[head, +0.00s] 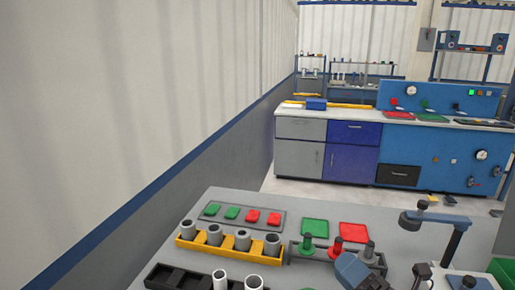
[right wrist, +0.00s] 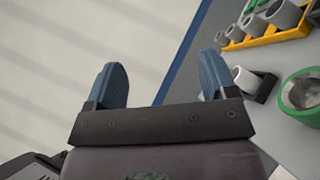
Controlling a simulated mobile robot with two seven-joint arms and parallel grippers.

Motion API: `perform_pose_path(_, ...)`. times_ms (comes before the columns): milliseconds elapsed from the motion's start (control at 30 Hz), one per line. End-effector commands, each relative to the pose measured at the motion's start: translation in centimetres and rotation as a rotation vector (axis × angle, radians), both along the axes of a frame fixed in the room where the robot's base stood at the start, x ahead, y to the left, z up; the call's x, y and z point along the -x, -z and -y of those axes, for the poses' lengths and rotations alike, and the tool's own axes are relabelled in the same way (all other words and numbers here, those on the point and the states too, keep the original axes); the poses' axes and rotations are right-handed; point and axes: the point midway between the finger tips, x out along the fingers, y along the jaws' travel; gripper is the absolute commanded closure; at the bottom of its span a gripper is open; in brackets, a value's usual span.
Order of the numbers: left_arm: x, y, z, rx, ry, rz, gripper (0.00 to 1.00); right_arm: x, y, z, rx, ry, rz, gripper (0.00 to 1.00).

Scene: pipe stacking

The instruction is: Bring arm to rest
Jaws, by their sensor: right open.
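My right gripper (right wrist: 165,80) is open in the right wrist view. Its two blue fingers stand wide apart with nothing between them. In the head view a blue and grey part, likely of this gripper, shows at the bottom edge in front of the peg holder (head: 293,254). A yellow rack (head: 222,250) holds several grey pipes (head: 242,240), and it also shows at the upper right in the right wrist view (right wrist: 273,38). White pipes (head: 220,280) stand in a black rack (head: 165,275) at the front. My left gripper is not in view.
The grey table (head: 230,196) also carries a tray with green and red pieces (head: 245,214), a green mat (head: 314,228), a red mat (head: 352,232) and a stand with an arm (head: 450,245). A wall (head: 130,110) runs along the left. A workbench (head: 350,140) stands behind.

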Motion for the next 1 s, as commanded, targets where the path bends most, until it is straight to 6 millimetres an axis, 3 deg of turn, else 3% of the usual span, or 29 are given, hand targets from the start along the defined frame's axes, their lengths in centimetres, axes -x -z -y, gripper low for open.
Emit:
perform_pose_path(267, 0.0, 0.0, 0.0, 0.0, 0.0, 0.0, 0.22, 1.3, 5.7, 7.2, -0.555, 0.387, -0.485, 0.22)
perform_pose_path(367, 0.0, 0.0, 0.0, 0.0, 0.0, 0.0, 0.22, 3.1, 8.8, 9.5, -0.743, 0.534, -0.656, 0.22)
perform_pose_path(500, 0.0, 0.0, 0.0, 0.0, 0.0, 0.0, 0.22, 6.8, 13.3, 11.8, -0.996, 0.747, -0.889, 0.22)
perform_pose_path(700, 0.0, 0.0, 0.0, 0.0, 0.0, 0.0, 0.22, 13.5, 18.5, 13.1, -1.294, 1.039, -1.173, 0.22)
perform_pose_path(1000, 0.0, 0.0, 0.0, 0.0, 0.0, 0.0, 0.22, 20.1, 21.5, 12.7, -1.504, 1.301, -1.397, 0.22)
